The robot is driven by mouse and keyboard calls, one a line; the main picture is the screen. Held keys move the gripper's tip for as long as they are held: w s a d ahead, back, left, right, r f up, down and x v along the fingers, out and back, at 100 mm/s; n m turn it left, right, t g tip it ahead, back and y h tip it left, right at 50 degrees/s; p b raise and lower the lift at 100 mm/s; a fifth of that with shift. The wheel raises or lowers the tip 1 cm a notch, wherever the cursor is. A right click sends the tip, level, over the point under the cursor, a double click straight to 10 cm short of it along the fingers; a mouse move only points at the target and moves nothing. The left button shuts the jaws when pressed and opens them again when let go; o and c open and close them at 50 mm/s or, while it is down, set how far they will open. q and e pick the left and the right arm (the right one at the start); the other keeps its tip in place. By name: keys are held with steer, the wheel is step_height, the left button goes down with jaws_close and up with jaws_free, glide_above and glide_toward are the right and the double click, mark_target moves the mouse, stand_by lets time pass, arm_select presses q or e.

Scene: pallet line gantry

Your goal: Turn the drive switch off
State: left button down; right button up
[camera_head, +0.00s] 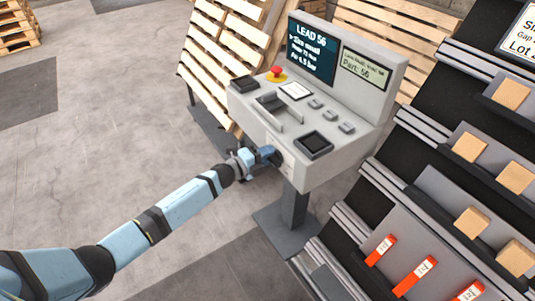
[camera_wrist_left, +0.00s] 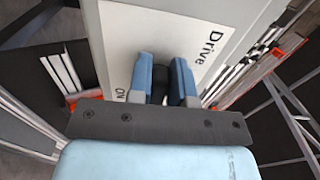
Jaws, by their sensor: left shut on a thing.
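The grey control console (camera_head: 335,170) stands on a post in the head view. My left gripper (camera_head: 272,156) is at its front face, below the button panel. In the left wrist view, a white plate (camera_wrist_left: 130,40) reads "Drive" at the right and "ON" at the lower left. The blue fingers of my left gripper (camera_wrist_left: 160,85) are shut on the dark drive switch knob (camera_wrist_left: 159,78) in front of this plate. Most of the knob is hidden between the fingers, so its angle cannot be told. My right gripper is in neither view.
The console top carries a red emergency button (camera_head: 277,73), a handle (camera_head: 278,110) and several buttons. A dark screen (camera_head: 311,48) stands behind them. A sloped rack (camera_head: 390,205) with boxes and orange-labelled items is close on the right. Wooden pallets (camera_head: 222,55) stand behind. The floor at left is clear.

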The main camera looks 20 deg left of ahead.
arm_select(q)
steer(key=shift+f, duration=0.1)
steer(key=c, duration=1.3)
jaws_free()
steer(key=shift+o, duration=1.3)
steer(key=v, duration=1.4)
